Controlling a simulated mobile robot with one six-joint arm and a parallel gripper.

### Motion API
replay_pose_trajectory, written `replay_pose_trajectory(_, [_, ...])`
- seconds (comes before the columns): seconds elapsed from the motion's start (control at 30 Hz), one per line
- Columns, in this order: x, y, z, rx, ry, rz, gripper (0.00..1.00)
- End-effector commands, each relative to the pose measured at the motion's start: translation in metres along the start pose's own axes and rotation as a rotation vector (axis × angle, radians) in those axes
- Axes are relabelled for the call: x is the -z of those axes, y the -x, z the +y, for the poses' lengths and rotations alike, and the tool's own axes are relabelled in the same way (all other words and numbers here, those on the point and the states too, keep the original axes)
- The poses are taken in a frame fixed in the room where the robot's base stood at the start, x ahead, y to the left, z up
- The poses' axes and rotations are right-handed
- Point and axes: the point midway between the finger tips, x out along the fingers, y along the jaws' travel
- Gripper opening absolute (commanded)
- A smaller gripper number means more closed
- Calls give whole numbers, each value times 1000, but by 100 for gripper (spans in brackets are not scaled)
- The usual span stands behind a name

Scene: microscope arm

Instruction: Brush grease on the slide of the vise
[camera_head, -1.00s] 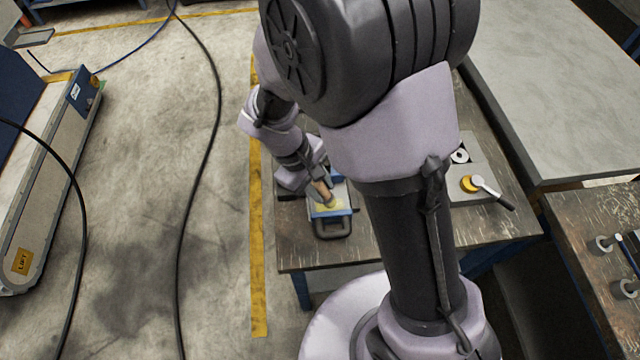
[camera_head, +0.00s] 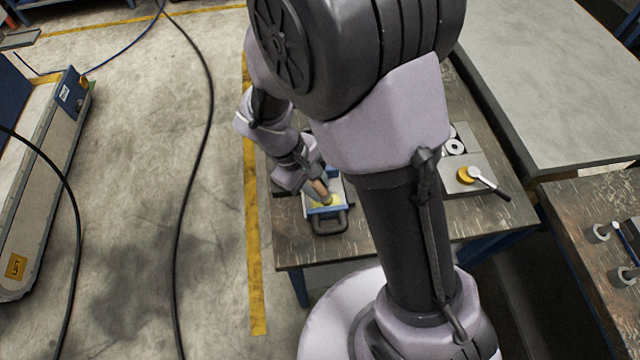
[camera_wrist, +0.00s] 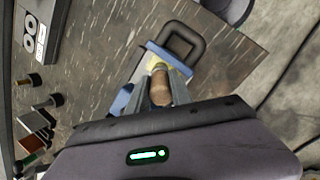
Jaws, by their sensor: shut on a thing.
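A small blue vise (camera_head: 338,209) with a dark loop handle (camera_head: 330,224) sits at the near left of the worn table (camera_head: 297,250). Yellow grease shows on it. My gripper (camera_head: 314,183) is shut on the brown wooden handle of the brush (camera_head: 320,191), tilted down toward the greased area. The wrist view shows the brush handle (camera_wrist: 160,88) between my gripper's fingers (camera_wrist: 161,85), with the vise (camera_wrist: 169,56) and yellow grease behind it. The bristles are hidden, so contact cannot be told. My gripper covers part of the vise.
A grey plate with a yellow knob and lever (camera_head: 467,175) lies on the table's right side. Several small tools (camera_wrist: 35,120) stand left in the wrist view. A second table (camera_head: 565,215) is at right. Black cables cross the open floor at left.

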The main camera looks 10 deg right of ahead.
Motion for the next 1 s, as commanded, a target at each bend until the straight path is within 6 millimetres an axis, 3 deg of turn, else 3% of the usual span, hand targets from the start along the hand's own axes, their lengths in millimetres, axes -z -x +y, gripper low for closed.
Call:
replay_pose_trajectory(0.2, [-5,29,7,2,-3,1,0])
replay_pose_trajectory(0.7, [-12,71,19,3,-9,-2,0])
replay_pose_trajectory(1.0, [-13,79,21,4,-10,-2,0])
